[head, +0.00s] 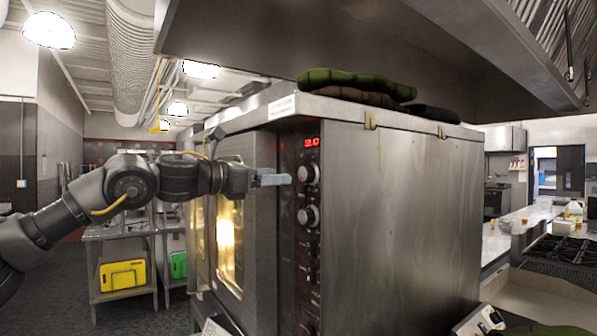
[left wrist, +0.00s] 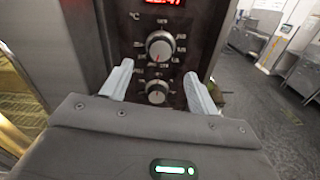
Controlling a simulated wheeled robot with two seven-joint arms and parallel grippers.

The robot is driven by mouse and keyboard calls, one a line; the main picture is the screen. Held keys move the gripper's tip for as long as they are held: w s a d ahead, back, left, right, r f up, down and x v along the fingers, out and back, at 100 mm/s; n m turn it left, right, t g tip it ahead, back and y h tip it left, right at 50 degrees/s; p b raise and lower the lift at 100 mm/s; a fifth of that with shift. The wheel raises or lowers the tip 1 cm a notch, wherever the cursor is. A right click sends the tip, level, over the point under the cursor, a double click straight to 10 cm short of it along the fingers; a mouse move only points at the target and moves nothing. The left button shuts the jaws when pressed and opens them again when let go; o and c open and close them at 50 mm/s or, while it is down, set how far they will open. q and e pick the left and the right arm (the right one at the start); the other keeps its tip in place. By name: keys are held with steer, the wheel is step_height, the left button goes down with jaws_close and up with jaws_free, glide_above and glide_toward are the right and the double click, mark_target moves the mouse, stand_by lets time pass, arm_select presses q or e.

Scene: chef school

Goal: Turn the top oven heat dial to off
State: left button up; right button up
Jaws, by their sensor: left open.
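The oven (head: 400,220) stands in the middle of the head view, with a dark control panel on its front. The top heat dial (head: 308,173) is a round silver knob below a red lit display; it also shows in the left wrist view (left wrist: 160,45). I cannot clearly read its setting. A second dial (head: 308,215) sits below it and also shows in the left wrist view (left wrist: 157,91). My left gripper (head: 284,179) is open and empty, just in front of the panel near the top dial's height. Its fingers (left wrist: 158,72) point at the panel, apart from both dials. My right gripper is not in view.
The oven door (head: 229,235) with a lit window is left of the panel. Dark green and brown cloth-like items (head: 355,82) lie on the oven top. A rack with a yellow board (head: 122,275) stands behind my left arm. A stove (head: 565,250) is at right.

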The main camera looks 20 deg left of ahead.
mark_target(302, 176)
arm_select(q)
steer(key=p+x, duration=0.3)
steer(key=x, duration=0.4)
steer(key=shift+w+r, duration=0.1)
steer(key=shift+w+d, duration=0.25)
steer(key=shift+w, duration=0.05)
steer(key=c, duration=1)
steer(key=shift+o, duration=0.2)
